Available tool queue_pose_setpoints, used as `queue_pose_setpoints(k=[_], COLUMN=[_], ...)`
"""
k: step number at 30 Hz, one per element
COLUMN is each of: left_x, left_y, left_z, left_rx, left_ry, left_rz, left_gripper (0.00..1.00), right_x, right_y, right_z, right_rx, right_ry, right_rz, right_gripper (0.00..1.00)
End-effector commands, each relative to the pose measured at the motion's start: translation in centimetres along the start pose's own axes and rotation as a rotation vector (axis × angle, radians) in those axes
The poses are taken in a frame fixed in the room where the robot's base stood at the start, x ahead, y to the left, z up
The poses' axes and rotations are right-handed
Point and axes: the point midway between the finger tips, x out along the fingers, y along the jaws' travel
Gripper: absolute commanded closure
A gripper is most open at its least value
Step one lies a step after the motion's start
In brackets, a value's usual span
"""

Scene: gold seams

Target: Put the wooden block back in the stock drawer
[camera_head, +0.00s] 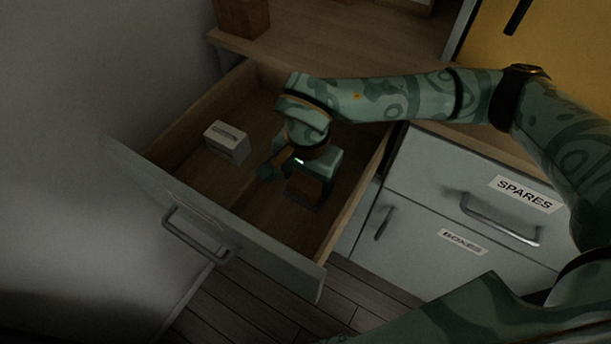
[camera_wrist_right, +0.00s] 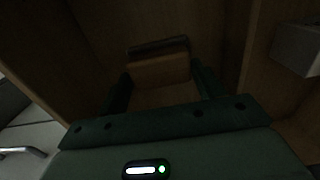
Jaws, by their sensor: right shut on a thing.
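The open drawer (camera_head: 180,185) is pulled out at the left of the head view, its front facing lower left; I cannot read any name on it. My right gripper (camera_head: 290,186) reaches down inside the drawer, near its right side wall. It is shut on the brown wooden block (camera_head: 304,190), which shows between the fingers (camera_wrist_right: 162,90) in the right wrist view as a tan block (camera_wrist_right: 160,70). The block is low in the drawer; I cannot tell whether it touches the floor. My left gripper is not in view.
A small pale box (camera_head: 227,143) lies in the drawer, left of my gripper, with bare floor between. A brown wooden object (camera_head: 241,18) stands on the counter behind. Closed drawers marked SPARES (camera_head: 470,190) and BOXES (camera_head: 440,238) are at the right.

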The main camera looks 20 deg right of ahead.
Motion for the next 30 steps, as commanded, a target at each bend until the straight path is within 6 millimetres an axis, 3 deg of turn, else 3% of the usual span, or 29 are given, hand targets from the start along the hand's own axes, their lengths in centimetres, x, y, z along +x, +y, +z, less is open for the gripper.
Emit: queue_pose_setpoints(k=[7, 8, 9, 10, 20, 23, 30], left_x=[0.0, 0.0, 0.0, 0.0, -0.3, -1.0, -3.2], left_y=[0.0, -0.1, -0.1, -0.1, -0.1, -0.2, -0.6], left_z=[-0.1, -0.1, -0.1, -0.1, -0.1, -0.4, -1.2], left_rx=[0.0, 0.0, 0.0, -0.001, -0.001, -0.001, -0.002], left_ry=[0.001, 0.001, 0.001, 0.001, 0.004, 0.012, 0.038], left_rz=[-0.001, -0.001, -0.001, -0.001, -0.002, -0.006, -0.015], left_gripper=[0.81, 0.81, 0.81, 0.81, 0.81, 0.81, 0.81], right_x=[0.1, 0.0, 0.0, 0.0, -0.6, -2.3, -8.2], right_y=[0.0, 0.0, 0.0, 0.0, -0.1, -0.1, -0.1], right_z=[0.0, 0.0, 0.0, 0.0, -0.1, -0.1, -0.1], right_rx=[-0.001, -0.001, -0.001, -0.001, -0.001, -0.001, -0.001], right_ry=[0.002, 0.002, 0.002, 0.002, 0.003, 0.005, 0.007], right_rz=[-0.002, -0.002, -0.002, -0.002, -0.004, -0.006, -0.008], right_gripper=[0.54, 0.24, 0.13, 0.11, 0.11, 0.11, 0.11])
